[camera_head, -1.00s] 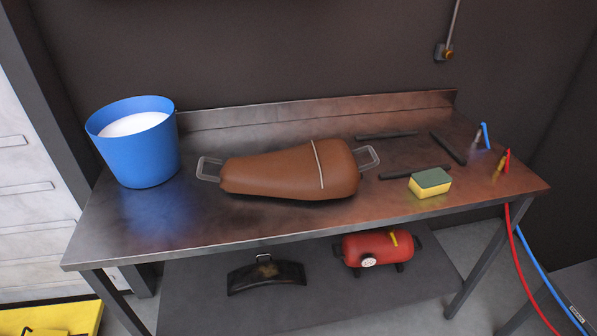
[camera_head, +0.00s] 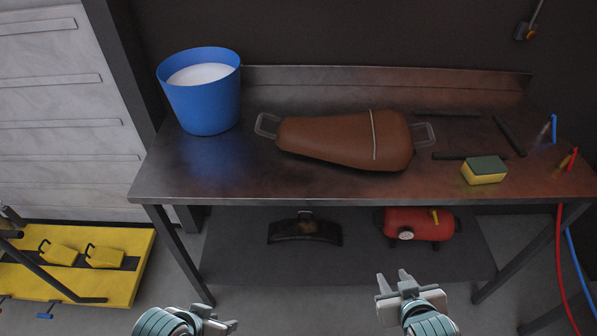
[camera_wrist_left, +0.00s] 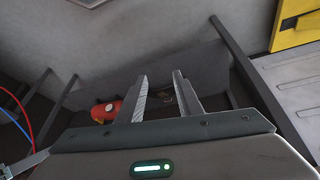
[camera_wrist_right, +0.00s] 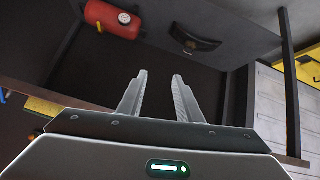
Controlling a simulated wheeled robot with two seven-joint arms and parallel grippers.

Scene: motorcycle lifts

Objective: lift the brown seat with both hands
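The brown seat (camera_head: 342,141) lies on the metal workbench (camera_head: 230,180), with a pale strap across its right part. A grey handle sticks out at its left end (camera_head: 267,125) and another at its right end (camera_head: 424,134). My left gripper (camera_head: 222,325) is low in front of the bench at the bottom of the head view. My right gripper (camera_head: 395,282) is also below and in front of the bench. Both are apart from the seat. The left wrist view shows the left fingers (camera_wrist_left: 160,95) apart and empty. The right fingers (camera_wrist_right: 160,95) are apart and empty too.
A blue bucket (camera_head: 204,100) with white contents stands left of the seat. A yellow-green sponge (camera_head: 484,171) and dark bars (camera_head: 509,136) lie to the right. A red tank (camera_head: 418,225) and a black curved part (camera_head: 305,230) are on the lower shelf. A yellow platform (camera_head: 90,270) is at left.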

